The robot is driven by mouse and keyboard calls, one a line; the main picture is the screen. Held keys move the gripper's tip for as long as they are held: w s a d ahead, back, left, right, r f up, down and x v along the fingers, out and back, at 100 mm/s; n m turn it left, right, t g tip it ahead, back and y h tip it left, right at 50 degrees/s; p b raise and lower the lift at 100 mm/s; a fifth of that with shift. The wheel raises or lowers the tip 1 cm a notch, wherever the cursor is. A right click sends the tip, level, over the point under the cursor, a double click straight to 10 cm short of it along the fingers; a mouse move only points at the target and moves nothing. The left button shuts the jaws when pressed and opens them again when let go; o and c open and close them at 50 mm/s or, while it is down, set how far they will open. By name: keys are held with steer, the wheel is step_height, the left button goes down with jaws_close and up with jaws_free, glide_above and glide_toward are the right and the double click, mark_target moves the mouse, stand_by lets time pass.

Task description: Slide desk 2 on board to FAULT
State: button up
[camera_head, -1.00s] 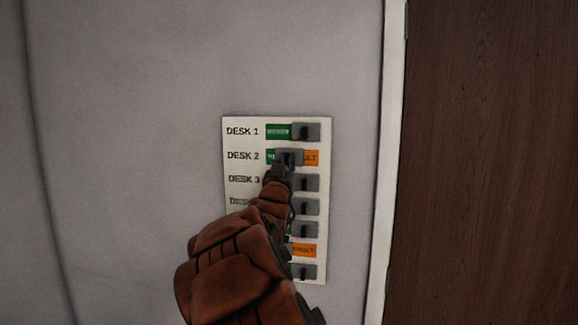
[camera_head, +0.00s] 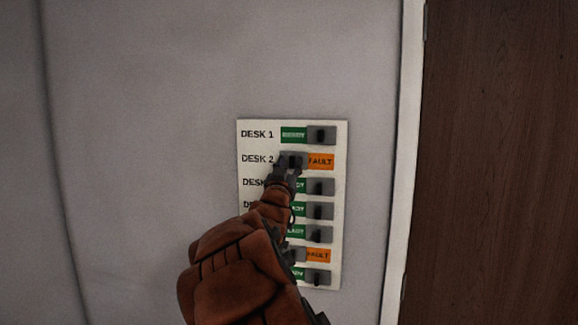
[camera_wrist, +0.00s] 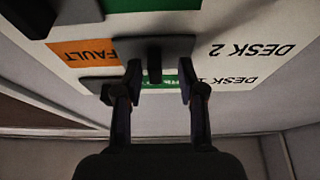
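The white board (camera_head: 259,147) on the wall has labelled rows of grey sliders. The desk 2 slider (camera_head: 293,158) sits at the left of its track, and the orange FAULT label (camera_head: 320,162) beside it is fully uncovered. My gripper (camera_head: 289,168) is at this slider. In the wrist view, which is upside down, the fingers (camera_wrist: 158,82) stand apart on either side of the slider's dark knob (camera_wrist: 154,66), with a visible gap on each side. The slider's grey plate (camera_wrist: 176,46) also shows there.
The desk 1 slider (camera_head: 321,135) is at the right, showing green. Several lower rows are partly hidden by my arm; one lower row shows orange FAULT (camera_head: 318,255). A white door frame (camera_head: 404,150) and brown door (camera_head: 495,160) stand to the right.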

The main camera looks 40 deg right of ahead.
steer(key=shift+a, duration=0.1)
steer(key=v, duration=1.1)
steer(key=shift+s+a, duration=0.25)
steer(key=shift+a, duration=0.05)
steer(key=shift+f, duration=0.15)
